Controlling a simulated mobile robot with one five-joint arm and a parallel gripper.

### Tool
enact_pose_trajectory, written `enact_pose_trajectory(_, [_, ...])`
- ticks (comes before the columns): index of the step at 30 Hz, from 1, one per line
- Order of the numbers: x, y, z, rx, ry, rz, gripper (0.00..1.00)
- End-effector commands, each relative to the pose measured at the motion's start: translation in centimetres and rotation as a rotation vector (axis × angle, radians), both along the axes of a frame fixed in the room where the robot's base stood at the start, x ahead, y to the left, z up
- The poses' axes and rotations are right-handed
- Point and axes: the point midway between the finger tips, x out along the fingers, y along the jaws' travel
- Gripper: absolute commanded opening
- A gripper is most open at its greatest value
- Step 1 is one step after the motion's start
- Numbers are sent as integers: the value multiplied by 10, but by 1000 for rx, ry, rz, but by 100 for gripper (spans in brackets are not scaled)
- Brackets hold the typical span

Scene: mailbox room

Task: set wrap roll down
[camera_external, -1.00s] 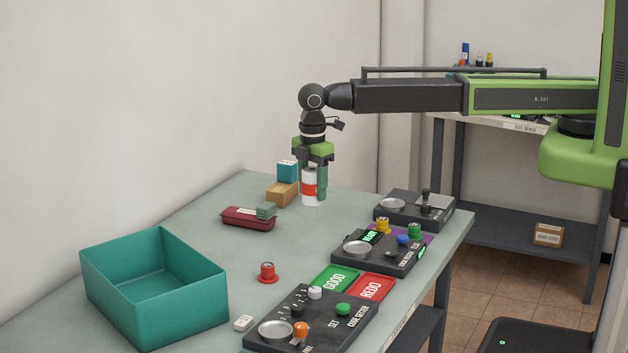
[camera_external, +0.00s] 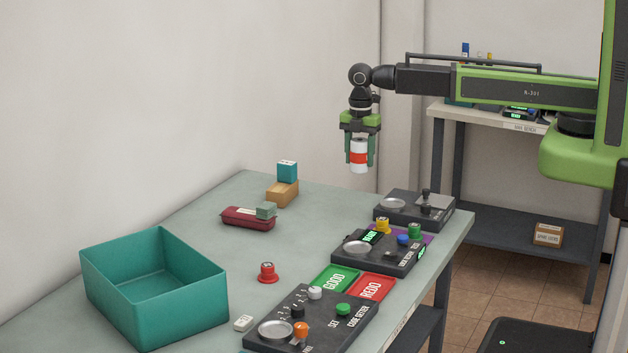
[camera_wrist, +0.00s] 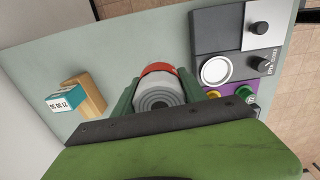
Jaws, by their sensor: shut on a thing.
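The wrap roll (camera_external: 359,154) is a white cylinder with a red band, held upright. My gripper (camera_external: 359,150) is shut on it, one green finger on each side, and holds it in the air above the back part of the table (camera_external: 200,220). In the wrist view the roll (camera_wrist: 158,92) shows its grey ringed end between my fingers (camera_wrist: 160,98). The table under it is partly hidden there by the roll and my gripper.
An ochre block (camera_external: 283,194) with a teal box (camera_external: 287,171) on it stands at the back left. A dark panel with a round dish (camera_external: 393,203) lies at the right edge.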

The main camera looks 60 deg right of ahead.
Motion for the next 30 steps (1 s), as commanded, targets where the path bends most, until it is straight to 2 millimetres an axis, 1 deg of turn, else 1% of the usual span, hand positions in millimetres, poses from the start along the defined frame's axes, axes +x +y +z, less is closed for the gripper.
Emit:
enact_pose_trajectory(1, [-4, -32, 1, 0, 0, -45, 11])
enact_pose_trajectory(3, [-3, -66, 1, 0, 0, -98, 11])
enact_pose_trajectory(6, [0, -102, 1, 0, 0, -156, 11])
enact_pose_trajectory(9, [4, -123, 1, 0, 0, -191, 11])
enact_pose_trajectory(12, [5, -132, 1, 0, 0, -204, 11])
enact_pose_trajectory(14, [5, -132, 1, 0, 0, -206, 11])
enact_pose_trajectory(17, [8, -125, -6, 0, 0, -204, 11])
enact_pose_trajectory(20, [15, -105, -23, 0, 0, -201, 11])
enact_pose_trajectory(24, [28, -69, -47, 0, 0, -201, 11])
enact_pose_trajectory(27, [36, -46, -61, 0, 0, -202, 11])
enact_pose_trajectory(30, [41, -29, -68, 0, 0, -203, 11])
